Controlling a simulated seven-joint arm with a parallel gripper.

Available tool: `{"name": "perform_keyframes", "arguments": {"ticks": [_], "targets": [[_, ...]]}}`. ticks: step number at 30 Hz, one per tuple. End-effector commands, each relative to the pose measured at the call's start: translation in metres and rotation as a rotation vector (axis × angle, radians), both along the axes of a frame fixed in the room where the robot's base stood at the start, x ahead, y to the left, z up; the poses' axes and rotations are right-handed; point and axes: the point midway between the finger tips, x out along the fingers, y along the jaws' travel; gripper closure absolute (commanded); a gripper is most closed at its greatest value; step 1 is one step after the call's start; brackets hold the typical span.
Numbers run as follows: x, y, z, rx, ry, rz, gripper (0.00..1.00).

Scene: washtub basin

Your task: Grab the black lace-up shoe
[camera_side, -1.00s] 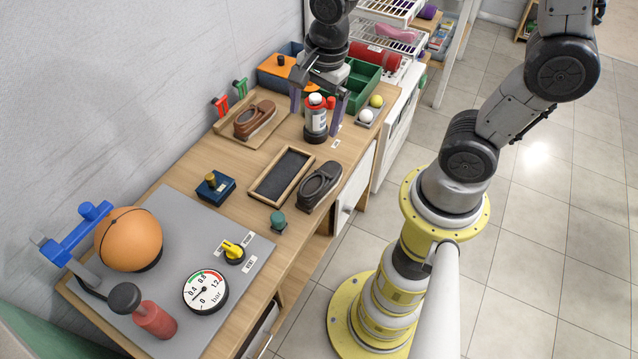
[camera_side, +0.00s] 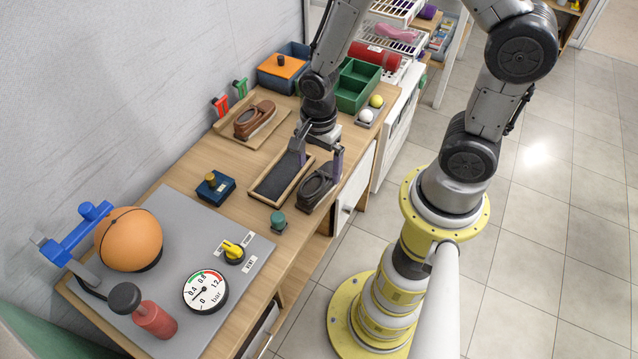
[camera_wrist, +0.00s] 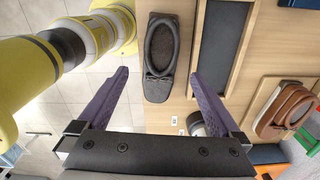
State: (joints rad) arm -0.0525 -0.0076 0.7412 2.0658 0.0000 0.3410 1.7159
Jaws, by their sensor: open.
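The black lace-up shoe (camera_side: 318,191) lies on the wooden bench near its front edge, beside the dark-lined tray. My gripper (camera_side: 318,168) is open and empty, with its two purple fingers above the shoe's far end. In the wrist view the shoe (camera_wrist: 160,50) is upper centre, its laced part lying toward the gap between the fingertips (camera_wrist: 158,80). The fingers stand well apart on either side of the shoe's line. I cannot tell the exact height between fingertips and shoe.
The wood-framed tray (camera_side: 262,199) is close to the shoe's left. A brown shoe (camera_side: 254,120) sits on a board farther back. A teal knob (camera_side: 278,221) stands near the shoe's near end.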

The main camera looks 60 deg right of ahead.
Motion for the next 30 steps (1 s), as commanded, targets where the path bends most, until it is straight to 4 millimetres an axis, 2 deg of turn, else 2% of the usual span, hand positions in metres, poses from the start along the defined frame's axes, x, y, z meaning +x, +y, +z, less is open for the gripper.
{"name": "perform_keyframes", "arguments": {"ticks": [7,11,17,20,30], "targets": [[-0.001,-0.001,-0.036,0.000,0.006,0.000,0.00],[-0.001,-0.001,-0.043,0.000,0.002,0.000,0.00],[0.000,-0.001,-0.044,0.000,0.001,0.000,0.00],[0.000,-0.001,-0.044,0.000,0.001,0.000,0.14],[0.000,-0.001,-0.043,0.000,0.001,0.000,0.76]]}}
